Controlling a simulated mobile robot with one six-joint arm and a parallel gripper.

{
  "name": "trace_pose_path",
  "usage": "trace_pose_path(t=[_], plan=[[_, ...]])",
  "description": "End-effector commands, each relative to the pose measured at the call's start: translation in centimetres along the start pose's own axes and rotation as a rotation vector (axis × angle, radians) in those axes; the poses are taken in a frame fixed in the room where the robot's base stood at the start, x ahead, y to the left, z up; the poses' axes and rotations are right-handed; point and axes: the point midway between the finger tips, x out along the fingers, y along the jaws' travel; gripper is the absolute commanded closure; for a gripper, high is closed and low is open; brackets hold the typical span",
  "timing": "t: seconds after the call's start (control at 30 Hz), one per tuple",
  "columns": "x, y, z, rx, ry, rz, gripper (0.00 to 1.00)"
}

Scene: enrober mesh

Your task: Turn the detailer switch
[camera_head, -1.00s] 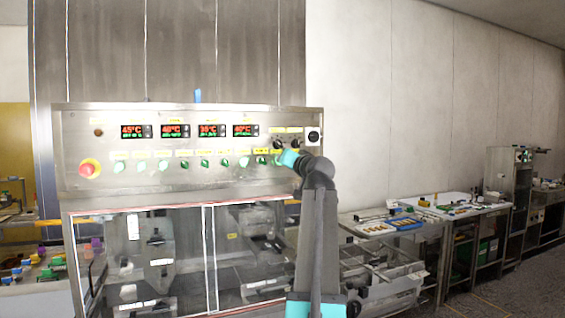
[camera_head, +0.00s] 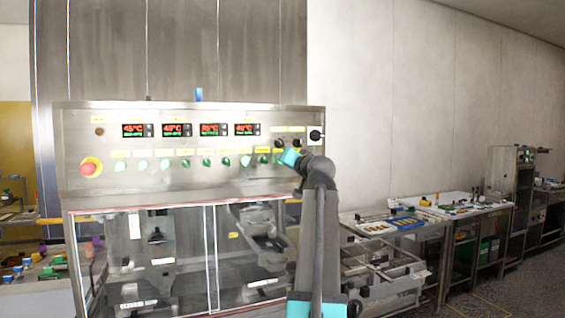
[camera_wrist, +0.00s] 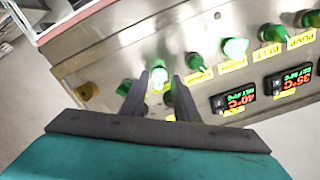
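The control panel (camera_head: 220,178) carries a row of green switches with yellow labels. In the wrist view the panel appears upside down. My gripper (camera_wrist: 159,80) is at the panel with its two dark fingers apart, one on each side of a lit green switch (camera_wrist: 158,78). Small gaps seem to show beside this switch, and contact cannot be made out. Its label is partly hidden and unreadable, so I cannot tell whether it is the detailer switch. In the head view my teal wrist (camera_head: 290,157) is at the right end of the row, and the fingertips are hidden.
Another green switch (camera_wrist: 124,88) and a yellowish knob (camera_wrist: 87,91) are left of the fingers in the wrist view. A red emergency button (camera_head: 90,167) is at the panel's left. Below are glass doors (camera_head: 160,260). A worktable with trays (camera_head: 405,223) stands at right.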

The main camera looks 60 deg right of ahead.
Motion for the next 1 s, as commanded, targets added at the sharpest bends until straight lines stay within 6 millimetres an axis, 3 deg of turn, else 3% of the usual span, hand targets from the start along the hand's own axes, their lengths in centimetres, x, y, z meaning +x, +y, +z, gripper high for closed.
trace_pose_path(t=[0.27, 1.0], plan=[[-1.8, 0.1, 0.2, -0.001, 0.001, 0.001, 0.72], [-12.7, 0.0, 0.1, 0.001, 0.003, 0.000, 0.72]])
